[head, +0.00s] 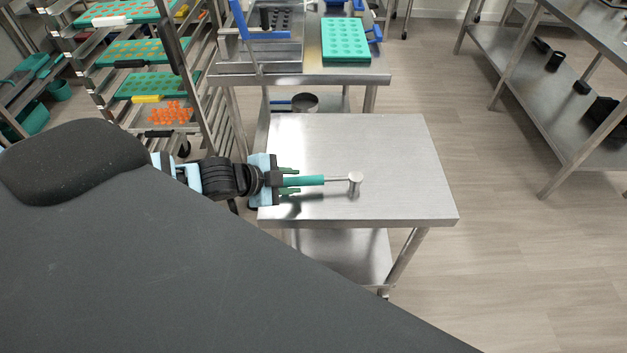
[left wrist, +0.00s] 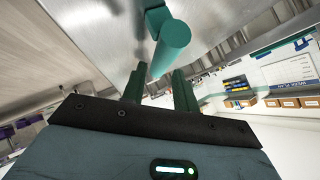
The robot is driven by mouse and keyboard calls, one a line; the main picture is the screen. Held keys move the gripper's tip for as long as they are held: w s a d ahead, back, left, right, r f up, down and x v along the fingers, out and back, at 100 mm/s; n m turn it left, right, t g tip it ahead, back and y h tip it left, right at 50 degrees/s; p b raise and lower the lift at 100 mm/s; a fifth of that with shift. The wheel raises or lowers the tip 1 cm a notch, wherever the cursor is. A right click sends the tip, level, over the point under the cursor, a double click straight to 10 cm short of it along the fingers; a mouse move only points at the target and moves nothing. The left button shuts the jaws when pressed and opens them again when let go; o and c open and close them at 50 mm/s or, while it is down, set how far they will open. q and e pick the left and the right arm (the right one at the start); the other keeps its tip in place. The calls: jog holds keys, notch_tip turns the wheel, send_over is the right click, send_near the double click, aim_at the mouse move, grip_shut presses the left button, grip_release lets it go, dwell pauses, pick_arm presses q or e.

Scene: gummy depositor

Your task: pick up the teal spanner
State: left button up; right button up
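The teal spanner has a teal handle (head: 305,181), a thin metal shaft and a round metal head (head: 355,179). It shows at the small steel table, handle toward my left gripper and head to the right. My left gripper (head: 289,181) is at the handle's left end, with one green finger on each side and small gaps visible. In the left wrist view, the handle (left wrist: 172,42) lies ahead of the spread fingers (left wrist: 158,88). I cannot tell whether a finger touches it. My right gripper is not in view.
The steel table top (head: 400,150) is otherwise clear. Behind it stands another steel table with a teal mould tray (head: 345,40) and blue-handled equipment. A rack (head: 150,85) with trays stands at the left. A steel bench (head: 560,100) is at the right, with open floor between.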

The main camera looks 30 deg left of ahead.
aim_at(302, 180)
pick_arm(q)
jog(key=shift+x, duration=2.65)
jog(key=shift+r, duration=0.1)
grip_shut()
